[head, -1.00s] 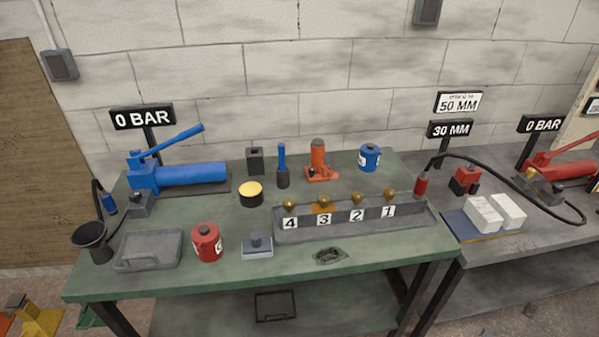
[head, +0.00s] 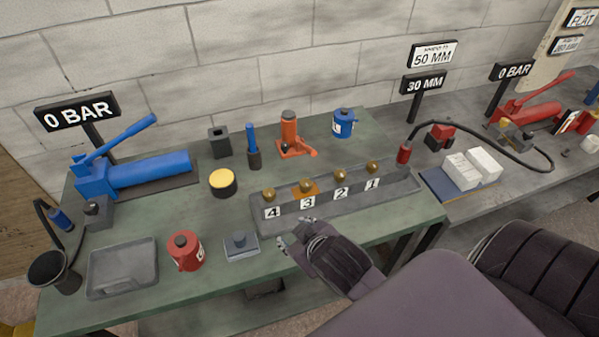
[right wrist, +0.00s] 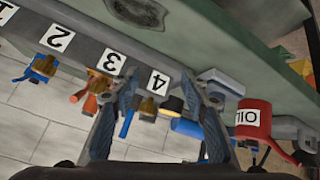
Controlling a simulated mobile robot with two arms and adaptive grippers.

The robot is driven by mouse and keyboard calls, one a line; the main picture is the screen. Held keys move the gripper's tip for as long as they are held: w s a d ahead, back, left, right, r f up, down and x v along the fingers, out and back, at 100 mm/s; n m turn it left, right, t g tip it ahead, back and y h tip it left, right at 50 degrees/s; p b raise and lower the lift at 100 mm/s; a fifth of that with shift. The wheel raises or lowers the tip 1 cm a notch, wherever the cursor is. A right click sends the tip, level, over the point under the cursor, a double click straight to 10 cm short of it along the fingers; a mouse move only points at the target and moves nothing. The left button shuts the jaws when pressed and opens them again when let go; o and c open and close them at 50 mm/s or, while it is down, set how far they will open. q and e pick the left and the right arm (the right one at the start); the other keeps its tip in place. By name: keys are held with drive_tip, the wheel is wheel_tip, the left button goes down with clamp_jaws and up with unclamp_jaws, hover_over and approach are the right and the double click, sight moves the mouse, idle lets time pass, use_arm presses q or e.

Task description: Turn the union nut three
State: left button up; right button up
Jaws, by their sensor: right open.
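Several brass union nuts stand in a row on the grey manifold (head: 400,190), behind plates numbered 4 to 1 from left to right. Union nut three (head: 306,185) stands by an orange patch behind its plate. In the right wrist view, upside down, a brass nut (right wrist: 97,86) shows by plate 3, left of my fingers. My right gripper (head: 295,232) is open and empty, in front of the manifold near plates 4 and 3. In the wrist view its fingers (right wrist: 160,76) stand either side of plate 4. My left gripper is not in view.
A red can (head: 185,252) and a grey block (head: 240,246) stand left of my right gripper. A grey tray (head: 122,268) lies further left. A yellow-topped tin (head: 222,182), an orange jack (head: 291,135) and a blue pump (head: 150,170) stand behind. Some bench is clear between them.

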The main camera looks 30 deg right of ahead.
drive_tip(key=w+a+r+n+t+y, duration=0.1)
drive_tip(key=w+a+r+n+t, duration=0.15)
drive_tip(key=w+r, duration=0.35)
drive_tip(key=w+a+r+n+t+y, duration=0.15)
drive_tip(key=w+r+t, duration=0.25)
drive_tip(key=r, duration=0.5)
drive_tip(key=w+a+r+n+t+y, duration=0.1)
drive_tip(key=w+a+r+n+t, duration=0.15)
drive_tip(key=w+r+t, duration=0.35)
drive_tip(key=a+r+n+g+y, duration=0.2)
drive_tip(key=a+r+n+y, duration=0.5)
drive_tip(key=r+n+y, duration=0.1)
drive_tip(key=s+a+n+g+y, duration=0.5)
drive_tip(key=a+n+g+y, duration=0.4)
drive_tip(key=n, duration=0.5)
drive_tip(key=n+g+h, duration=0.5)
drive_tip(key=g+h, duration=0.5)
drive_tip(key=h, duration=1)
hover_over(306, 183)
drive_tip(key=shift+m+y, duration=0.25)
wheel_tip(306, 183, down, 18)
drive_tip(key=shift+d+f, duration=0.15)
drive_tip(key=shift+f, duration=0.1)
wheel_tip(306, 183, down, 6)
drive_tip(key=shift+f+p, duration=0.1)
drive_tip(key=shift+p, duration=1)
drive_tip(key=shift+f, duration=0.5)
